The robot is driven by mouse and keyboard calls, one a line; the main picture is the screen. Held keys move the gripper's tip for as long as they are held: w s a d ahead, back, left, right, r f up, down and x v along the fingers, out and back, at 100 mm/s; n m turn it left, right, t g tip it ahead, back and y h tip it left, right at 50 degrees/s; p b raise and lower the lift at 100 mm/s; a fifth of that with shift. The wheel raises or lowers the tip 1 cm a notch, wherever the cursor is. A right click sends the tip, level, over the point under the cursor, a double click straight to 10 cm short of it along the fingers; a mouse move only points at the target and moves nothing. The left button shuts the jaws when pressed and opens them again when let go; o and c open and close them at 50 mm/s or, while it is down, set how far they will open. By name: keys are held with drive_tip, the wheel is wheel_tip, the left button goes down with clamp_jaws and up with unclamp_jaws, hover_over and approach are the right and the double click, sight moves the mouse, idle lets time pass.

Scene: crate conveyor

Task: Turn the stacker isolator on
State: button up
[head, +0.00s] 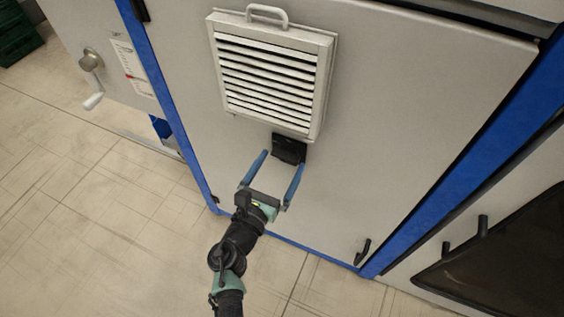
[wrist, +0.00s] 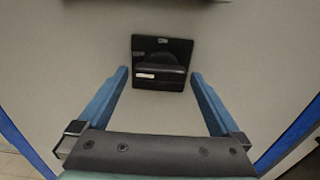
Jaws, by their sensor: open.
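The isolator (head: 289,149) is a small black square plate on the pale cabinet panel, just below a louvred vent. In the wrist view the isolator (wrist: 161,55) shows a raised bar-like handle (wrist: 160,76) lying horizontally, with a small pale label at its left end. My gripper (head: 283,160) is open, with its two blue fingers spread on either side of the isolator's lower part. In the wrist view my gripper (wrist: 159,72) has its fingertips left and right of the handle, with a gap on both sides. I cannot tell whether the fingertips touch the panel.
The white louvred vent (head: 268,75) with a top handle juts out right above the isolator. Blue frame posts (head: 165,90) border the panel. A crank handle (head: 92,80) is at left, and a black door handle (head: 363,251) is at lower right. The tiled floor (head: 80,220) at left is clear.

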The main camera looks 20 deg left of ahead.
drive_tip(key=shift+w, duration=0.75)
drive_tip(key=c, duration=1.2)
drive_tip(key=shift+o, duration=0.2)
